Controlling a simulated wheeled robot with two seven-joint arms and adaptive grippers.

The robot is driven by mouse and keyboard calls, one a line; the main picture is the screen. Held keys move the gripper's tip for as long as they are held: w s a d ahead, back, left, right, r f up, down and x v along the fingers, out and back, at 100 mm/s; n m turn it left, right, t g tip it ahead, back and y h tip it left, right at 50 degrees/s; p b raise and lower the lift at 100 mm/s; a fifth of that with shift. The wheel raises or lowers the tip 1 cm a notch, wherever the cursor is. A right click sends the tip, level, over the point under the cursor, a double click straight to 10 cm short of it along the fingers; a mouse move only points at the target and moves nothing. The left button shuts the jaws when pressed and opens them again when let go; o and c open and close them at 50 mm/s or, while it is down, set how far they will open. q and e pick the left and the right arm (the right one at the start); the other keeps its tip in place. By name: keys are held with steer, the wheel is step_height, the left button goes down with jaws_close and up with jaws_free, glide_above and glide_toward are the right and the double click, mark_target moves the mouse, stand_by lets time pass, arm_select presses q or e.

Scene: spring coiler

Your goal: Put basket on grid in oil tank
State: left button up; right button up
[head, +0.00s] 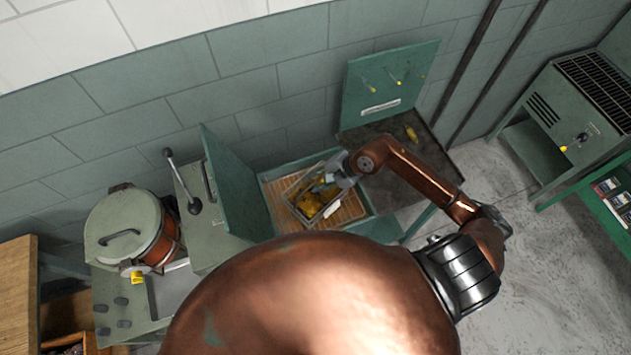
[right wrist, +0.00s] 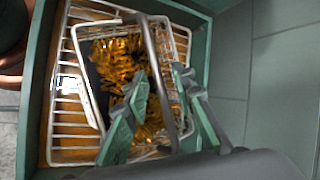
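The oil tank (head: 366,190) is a green box with its lid standing open at the left. A white wire grid (right wrist: 75,148) lies inside it over orange-brown oil. The wire basket (head: 296,213), holding golden springs (right wrist: 118,55), is inside the tank above the grid, turned slightly against it. Whether its bottom touches the grid is hidden. My right gripper (right wrist: 160,76) is over the basket; its two green fingers are apart, with the basket's handle (right wrist: 152,45) between them and a gap visible. It also shows in the head view (head: 340,172). My left gripper is out of view.
The green open lid (head: 235,180) stands left of the tank. A lidded pot (head: 125,228) and a lever (head: 182,180) are further left. A dark table (head: 430,150) with a green back panel (head: 388,85) is at the right. A green machine (head: 575,110) stands far right.

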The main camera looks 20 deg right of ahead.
steer(key=shift+r, duration=0.15)
steer(key=b+v, duration=0.1)
steer(key=v, duration=1.1)
